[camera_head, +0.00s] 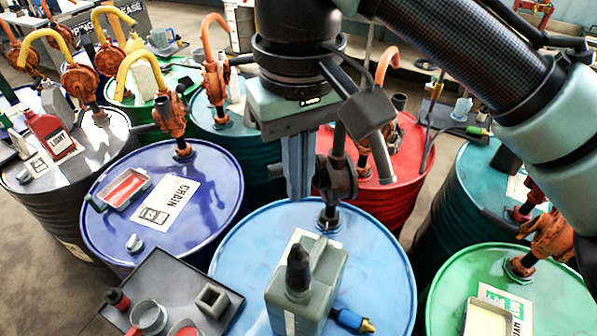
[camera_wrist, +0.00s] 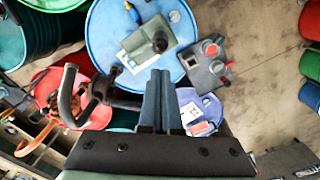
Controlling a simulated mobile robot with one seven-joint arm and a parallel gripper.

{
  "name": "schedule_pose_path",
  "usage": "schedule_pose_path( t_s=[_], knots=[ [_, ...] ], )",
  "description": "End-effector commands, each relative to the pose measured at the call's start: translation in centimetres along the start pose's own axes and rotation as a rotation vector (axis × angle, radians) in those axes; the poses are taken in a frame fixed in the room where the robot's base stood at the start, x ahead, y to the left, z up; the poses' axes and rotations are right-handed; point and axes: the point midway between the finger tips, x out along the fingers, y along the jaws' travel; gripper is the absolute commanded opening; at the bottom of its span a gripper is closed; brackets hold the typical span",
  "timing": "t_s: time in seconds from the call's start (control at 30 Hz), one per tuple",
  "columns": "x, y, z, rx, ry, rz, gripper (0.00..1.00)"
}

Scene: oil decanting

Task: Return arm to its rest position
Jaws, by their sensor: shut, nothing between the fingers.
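My gripper (camera_head: 298,168) hangs above the far edge of the light blue drum (camera_head: 240,252) in the head view, pointing down. Its fingers are together and empty. In the wrist view my gripper (camera_wrist: 162,78) shows its closed fingers reaching toward the same blue drum (camera_wrist: 105,25). A dark hand pump (camera_head: 338,178) stands on that drum right beside the fingers; I cannot tell whether they touch. A grey-green canister (camera_head: 318,272) with a dark cap stands on the drum, apart from my gripper. It also shows in the wrist view (camera_wrist: 148,42).
A dark tray (camera_head: 165,275) with small cups sits at the lower left. A dark blue drum (camera_head: 215,180) labelled CHAIN, a red drum (camera_head: 405,150) and a green drum (camera_head: 545,290) crowd around, several with orange pumps. Bare floor (camera_wrist: 265,50) shows at right in the wrist view.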

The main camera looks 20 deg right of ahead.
Motion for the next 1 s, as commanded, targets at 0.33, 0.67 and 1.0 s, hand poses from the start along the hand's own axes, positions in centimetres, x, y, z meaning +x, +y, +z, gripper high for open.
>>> schedule_pose_path(
  t_s=[0.33,0.67,1.0],
  knots=[
    [-0.9,-0.1,0.0,-0.001,0.0,-0.001,0.0],
    [-3.5,-14.7,-9.5,-0.346,0.632,-0.207,0.0],
    [-19.4,-23.1,-9.3,-0.369,1.781,-0.447,0.0]
  ],
)
